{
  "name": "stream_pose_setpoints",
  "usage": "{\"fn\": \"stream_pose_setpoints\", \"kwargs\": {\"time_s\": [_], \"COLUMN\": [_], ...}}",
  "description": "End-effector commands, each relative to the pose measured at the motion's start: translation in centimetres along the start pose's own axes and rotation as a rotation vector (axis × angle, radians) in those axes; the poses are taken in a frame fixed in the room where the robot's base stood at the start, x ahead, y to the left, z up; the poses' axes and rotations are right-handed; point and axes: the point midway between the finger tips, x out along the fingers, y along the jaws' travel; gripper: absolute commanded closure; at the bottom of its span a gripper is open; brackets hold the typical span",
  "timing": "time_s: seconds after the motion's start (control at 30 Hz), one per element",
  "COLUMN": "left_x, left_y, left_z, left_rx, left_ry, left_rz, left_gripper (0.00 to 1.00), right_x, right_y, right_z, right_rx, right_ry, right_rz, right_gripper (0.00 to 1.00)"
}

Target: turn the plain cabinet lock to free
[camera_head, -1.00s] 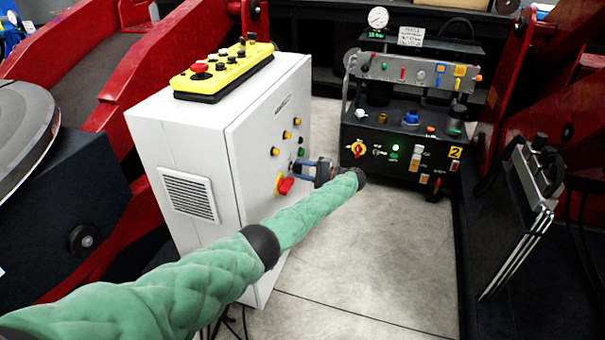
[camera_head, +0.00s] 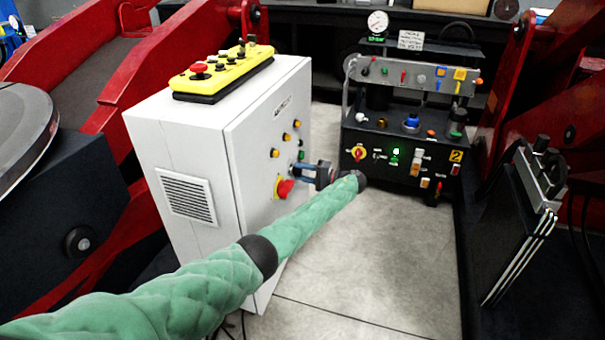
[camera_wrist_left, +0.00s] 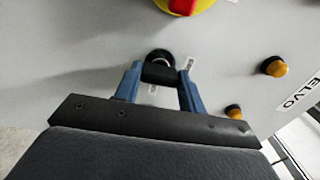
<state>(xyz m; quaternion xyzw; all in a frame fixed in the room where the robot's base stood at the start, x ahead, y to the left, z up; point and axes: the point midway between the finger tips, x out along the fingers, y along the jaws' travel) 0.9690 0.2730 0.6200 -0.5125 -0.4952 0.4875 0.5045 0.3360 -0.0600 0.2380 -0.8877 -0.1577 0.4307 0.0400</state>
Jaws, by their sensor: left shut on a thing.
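The plain cabinet lock (camera_wrist_left: 158,58) is a small black round piece on the pale grey cabinet door. In the left wrist view it sits between the blue fingers of my left gripper (camera_wrist_left: 161,76), which is shut on its black grip. In the head view my left gripper (camera_head: 298,168) reaches the front of the white cabinet (camera_head: 250,185) from the right, and the lock is mostly hidden behind the fingers. Small white labels lie beside the lock, too small to read. My right gripper is not in view.
A red and yellow rotary switch (camera_head: 284,187) sits close to the lock, with several amber buttons (camera_head: 286,137) nearby. A yellow control box (camera_head: 222,72) lies on the cabinet. A black valve panel (camera_head: 400,140) stands behind. The concrete floor (camera_head: 380,255) is clear.

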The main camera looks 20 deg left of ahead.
Motion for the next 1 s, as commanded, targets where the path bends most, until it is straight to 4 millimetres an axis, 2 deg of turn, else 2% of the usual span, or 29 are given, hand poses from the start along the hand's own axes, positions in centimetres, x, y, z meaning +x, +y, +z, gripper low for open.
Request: {"fn": "stream_pose_setpoints", "kwargs": {"time_s": [0.03,0.07,0.17,0.53,0.9,1.0], "left_x": [-0.1,-0.1,-0.1,-0.6,-5.9,-6.9], "left_y": [0.3,0.3,0.2,0.1,0.3,0.2], "left_z": [0.1,0.1,0.1,0.0,0.1,0.0], "left_rx": [0.003,0.003,0.003,0.002,0.003,0.002], "left_ry": [-0.002,-0.002,-0.001,0.0,0.0,0.0], "left_rz": [0.001,0.001,0.001,0.001,0.001,0.001], "left_gripper": [0.83,0.56,0.38,0.38,0.38,0.38], "right_x": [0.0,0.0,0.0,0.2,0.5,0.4], "right_y": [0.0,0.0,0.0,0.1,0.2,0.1], "right_z": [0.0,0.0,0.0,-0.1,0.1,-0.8], "right_rx": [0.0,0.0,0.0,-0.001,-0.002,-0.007], "right_ry": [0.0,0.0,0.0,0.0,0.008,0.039], "right_rz": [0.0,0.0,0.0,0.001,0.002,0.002], "right_gripper": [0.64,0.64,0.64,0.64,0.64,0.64]}}
